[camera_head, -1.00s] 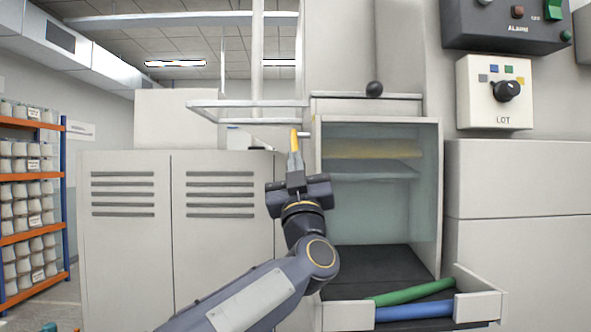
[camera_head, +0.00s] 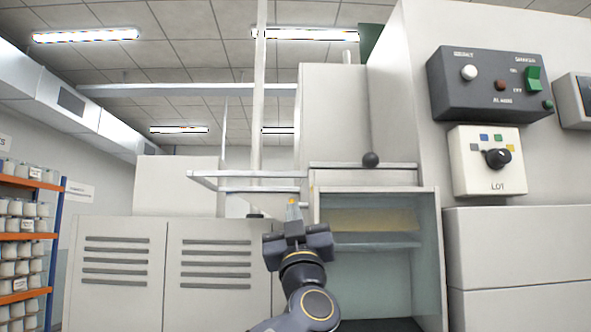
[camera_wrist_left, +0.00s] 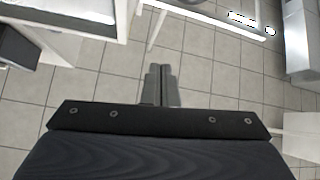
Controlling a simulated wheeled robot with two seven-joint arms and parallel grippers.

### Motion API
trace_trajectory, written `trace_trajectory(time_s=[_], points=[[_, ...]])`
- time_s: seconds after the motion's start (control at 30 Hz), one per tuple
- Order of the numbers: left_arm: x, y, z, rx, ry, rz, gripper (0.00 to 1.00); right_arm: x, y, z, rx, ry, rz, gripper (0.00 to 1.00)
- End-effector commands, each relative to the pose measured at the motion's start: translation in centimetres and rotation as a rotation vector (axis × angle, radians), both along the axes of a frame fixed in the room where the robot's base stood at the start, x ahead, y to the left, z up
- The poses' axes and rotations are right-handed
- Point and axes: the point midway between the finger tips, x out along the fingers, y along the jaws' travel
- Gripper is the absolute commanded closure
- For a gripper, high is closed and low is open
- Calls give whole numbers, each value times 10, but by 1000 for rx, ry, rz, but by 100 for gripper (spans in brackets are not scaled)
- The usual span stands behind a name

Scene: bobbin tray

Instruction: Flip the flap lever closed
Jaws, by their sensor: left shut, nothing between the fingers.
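A black ball knob (camera_head: 370,160) sits at the front edge of a pale panel on top of the open cabinet. It looks like the end of the flap lever, but its shaft is hard to make out. My left gripper (camera_head: 293,212) is shut and empty, pointing up, below and left of the knob in the picture and apart from it. My right gripper is not in view.
A white rail frame (camera_head: 245,189) juts out left of the cabinet (camera_head: 430,260), just above my left gripper. A control box (camera_head: 490,85) and a dial box (camera_head: 487,165) are on the right wall. Grey lockers (camera_head: 120,262) stand at left.

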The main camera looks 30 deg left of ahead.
Motion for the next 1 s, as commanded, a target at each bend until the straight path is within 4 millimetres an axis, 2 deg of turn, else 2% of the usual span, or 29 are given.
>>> trace_trajectory(time_s=[0.03,0.17,0.3,0.5,0.7,1.0], points=[[-9,-5,13,-2,-5,-4,100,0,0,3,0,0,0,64],[-27,-15,38,-3,-6,-4,100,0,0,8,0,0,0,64],[-55,-32,49,-2,-5,-5,100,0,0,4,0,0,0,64],[-85,-50,63,-2,-1,-3,100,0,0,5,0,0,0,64],[-98,-58,71,0,0,0,100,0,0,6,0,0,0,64],[-100,-59,71,0,0,1,100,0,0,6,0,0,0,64]])
